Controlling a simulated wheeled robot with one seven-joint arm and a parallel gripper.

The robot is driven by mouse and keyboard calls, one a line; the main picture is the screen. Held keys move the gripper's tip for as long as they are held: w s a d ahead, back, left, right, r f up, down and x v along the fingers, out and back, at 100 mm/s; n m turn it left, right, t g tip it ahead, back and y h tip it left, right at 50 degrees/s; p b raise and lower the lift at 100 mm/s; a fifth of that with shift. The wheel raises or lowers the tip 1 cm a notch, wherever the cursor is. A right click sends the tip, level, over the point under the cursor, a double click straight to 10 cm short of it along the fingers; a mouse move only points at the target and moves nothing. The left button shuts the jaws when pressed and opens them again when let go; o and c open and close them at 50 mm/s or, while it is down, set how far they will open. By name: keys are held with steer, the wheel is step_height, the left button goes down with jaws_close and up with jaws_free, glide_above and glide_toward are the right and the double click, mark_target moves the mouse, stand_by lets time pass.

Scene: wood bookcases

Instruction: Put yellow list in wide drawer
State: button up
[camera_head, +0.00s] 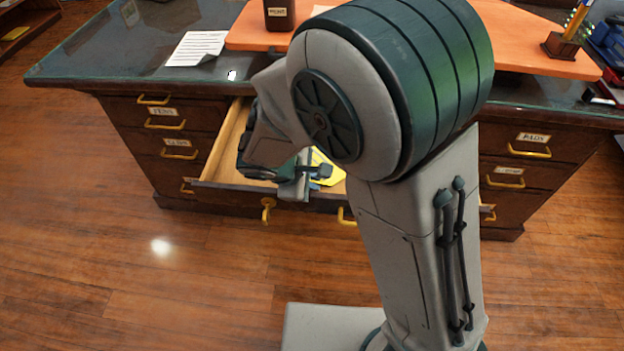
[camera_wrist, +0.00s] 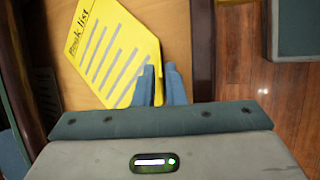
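The yellow list (camera_wrist: 112,50), a sheet with "Book list" and ruled lines, lies over the pale wooden bottom of the open wide drawer (camera_wrist: 188,30) in the wrist view. In the head view part of the yellow list (camera_head: 327,172) shows in the drawer (camera_head: 225,149) behind my gripper (camera_head: 318,172). My gripper (camera_wrist: 160,72) reaches down into the drawer. My arm hides the drawer's middle and right part.
The dark desk has a glass top (camera_head: 120,45) with a white paper (camera_head: 197,48). An orange board (camera_head: 540,58) holds a dark cup (camera_head: 279,14) and a pen holder (camera_head: 561,45). Labelled side drawers (camera_head: 165,124) are closed. Wooden floor (camera_head: 120,270) in front is clear.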

steer(key=p+v, duration=0.2)
steer(key=v, duration=1)
steer(key=s+d+r+m+g+y, duration=0.1)
steer(key=s+d+r+m+y, duration=0.1)
steer(key=d+m, duration=0.6)
steer(key=s+d+r+m+g+y, duration=0.2)
steer(key=s+d+m, duration=0.3)
steer(key=d, duration=1.1)
steer(key=m, duration=0.3)
steer(key=shift+m+y, duration=0.4)
steer(key=shift+s, duration=0.15)
